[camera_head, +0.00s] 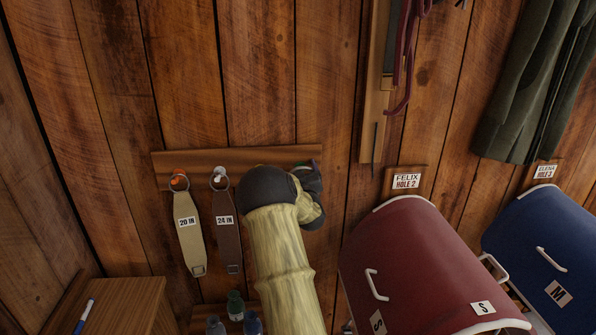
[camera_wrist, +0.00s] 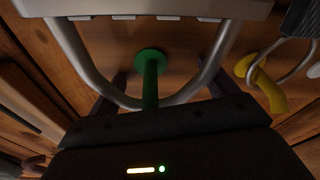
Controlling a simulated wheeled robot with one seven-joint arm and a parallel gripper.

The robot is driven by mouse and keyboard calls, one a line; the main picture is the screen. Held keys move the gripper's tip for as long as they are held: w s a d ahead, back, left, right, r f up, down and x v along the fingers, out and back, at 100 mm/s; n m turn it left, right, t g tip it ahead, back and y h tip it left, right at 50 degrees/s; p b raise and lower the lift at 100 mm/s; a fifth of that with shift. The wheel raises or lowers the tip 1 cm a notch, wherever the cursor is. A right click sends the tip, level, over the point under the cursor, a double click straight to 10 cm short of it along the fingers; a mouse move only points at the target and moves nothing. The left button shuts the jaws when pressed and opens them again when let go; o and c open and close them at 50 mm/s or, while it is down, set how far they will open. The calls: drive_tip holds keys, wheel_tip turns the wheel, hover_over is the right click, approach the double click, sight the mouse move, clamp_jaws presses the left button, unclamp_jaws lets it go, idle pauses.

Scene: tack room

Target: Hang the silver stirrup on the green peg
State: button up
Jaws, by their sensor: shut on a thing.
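The silver stirrup (camera_wrist: 222,58) fills the upper part of the wrist view, with its wide tread (camera_wrist: 140,6) along the top edge and its curved arch running down to my gripper (camera_wrist: 163,82). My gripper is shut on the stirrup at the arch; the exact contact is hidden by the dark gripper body. The green peg (camera_wrist: 151,80), with its round base on the wood, shows inside the stirrup's outline. I cannot tell whether the peg passes through the loop or lies behind it. In the head view my gripper (camera_head: 309,190) is at the rack's right end, and my arm hides the stirrup.
The wooden rack (camera_head: 260,158) holds a tan strap (camera_head: 187,230) and a brown strap (camera_head: 227,240) left of my arm. A yellow peg (camera_wrist: 270,92) with silver metal around it is close by on the right in the wrist view. A red saddle rack (camera_head: 420,260) stands right of my arm.

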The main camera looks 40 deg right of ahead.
drive_tip(key=o, duration=1.3)
drive_tip(key=shift+w+r, duration=0.2)
drive_tip(key=shift+w, duration=0.05)
drive_tip(key=shift+s+r+p, duration=0.1)
drive_tip(key=shift+r+p, duration=0.1)
drive_tip(key=shift+p, duration=0.45)
drive_tip(key=shift+s+r+p, duration=0.1)
drive_tip(key=shift+p, duration=0.2)
drive_tip(key=shift+s, duration=0.1)
drive_tip(key=shift+s+a+f+b, duration=0.2)
drive_tip(key=shift+s+f+b, duration=0.35)
drive_tip(key=shift+f+b, duration=0.15)
drive_tip(key=a+r+b+v, duration=0.1)
drive_tip(key=b+v, duration=0.3)
drive_tip(key=v, duration=0.5)
drive_tip(key=w+a+f+b, duration=0.2)
drive_tip(key=a+f+b, duration=0.2)
drive_tip(key=f, duration=0.4)
drive_tip(key=w+a+f+n+y+b, duration=0.1)
drive_tip(key=w+a+f+b, duration=0.1)
drive_tip(key=a+f+b, duration=0.2)
drive_tip(key=w+a+f+t+y+b, duration=0.1)
drive_tip(key=a+f+b, duration=0.4)
drive_tip(key=f, duration=0.8)
drive_tip(key=w+a, duration=0.1)
drive_tip(key=a, duration=0.2)
drive_tip(key=shift+w+n, duration=0.3)
drive_tip(key=shift+n, duration=0.1)
